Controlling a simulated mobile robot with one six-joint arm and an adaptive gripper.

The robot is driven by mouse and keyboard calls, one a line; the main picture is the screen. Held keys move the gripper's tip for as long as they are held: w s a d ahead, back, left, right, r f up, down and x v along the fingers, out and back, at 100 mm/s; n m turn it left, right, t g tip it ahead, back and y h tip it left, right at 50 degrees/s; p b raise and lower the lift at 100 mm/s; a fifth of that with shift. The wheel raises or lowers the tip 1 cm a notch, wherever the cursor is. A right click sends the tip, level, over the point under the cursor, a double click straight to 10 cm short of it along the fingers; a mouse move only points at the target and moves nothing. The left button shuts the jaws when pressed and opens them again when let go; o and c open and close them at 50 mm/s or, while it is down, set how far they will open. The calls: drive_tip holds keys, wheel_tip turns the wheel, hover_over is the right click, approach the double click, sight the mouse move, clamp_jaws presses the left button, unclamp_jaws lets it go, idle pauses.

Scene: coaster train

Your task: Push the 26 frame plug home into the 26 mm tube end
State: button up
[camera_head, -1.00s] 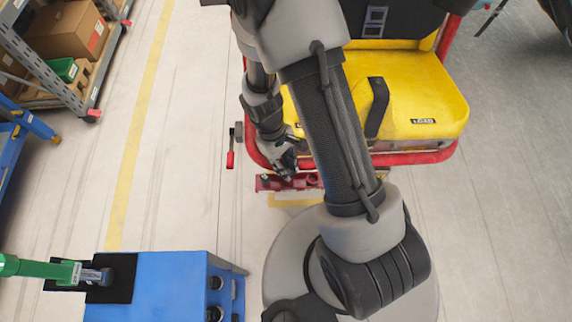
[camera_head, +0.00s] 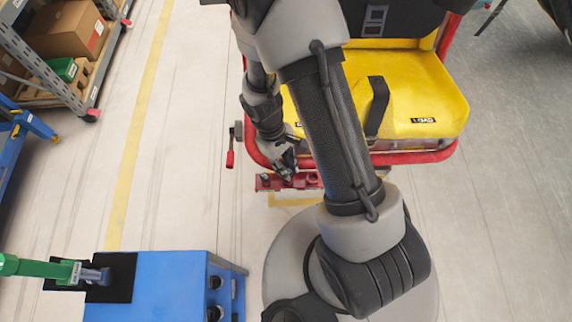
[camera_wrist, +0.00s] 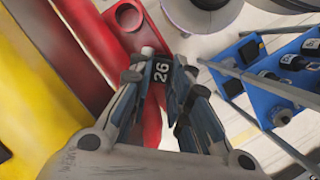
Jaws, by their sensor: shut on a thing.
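The 26 frame plug (camera_wrist: 161,72), a small black piece marked "26" in white, sits between my fingertips in the wrist view. My gripper (camera_wrist: 160,82) is shut on it. In the head view my gripper (camera_head: 288,171) is low at the front of the yellow-seated car, at a red crossbar (camera_head: 268,183); the plug is too small to tell there. In the wrist view a red bar (camera_wrist: 150,38) runs directly below the plug, with a round opening (camera_wrist: 128,17) beyond it. The 26 mm tube end is not clearly distinguishable, and I cannot tell whether the plug touches it.
The car's yellow seat (camera_head: 425,95) and red side rail (camera_head: 420,157) are close to my arm. A blue rack (camera_wrist: 290,70) with several black plugs shows at the wrist view's right. A blue cabinet (camera_head: 150,290) stands front left. The floor between is clear.

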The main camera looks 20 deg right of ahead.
drive_tip(key=shift+f, duration=0.15)
drive_tip(key=o, duration=0.9)
drive_tip(key=shift+o, duration=0.2)
drive_tip(key=o, duration=0.8)
drive_tip(key=shift+w, duration=0.1)
drive_tip(key=shift+p+v, duration=2.75)
drive_tip(key=shift+v, duration=0.9)
drive_tip(key=shift+c, duration=0.3)
drive_tip(key=shift+o, duration=0.2)
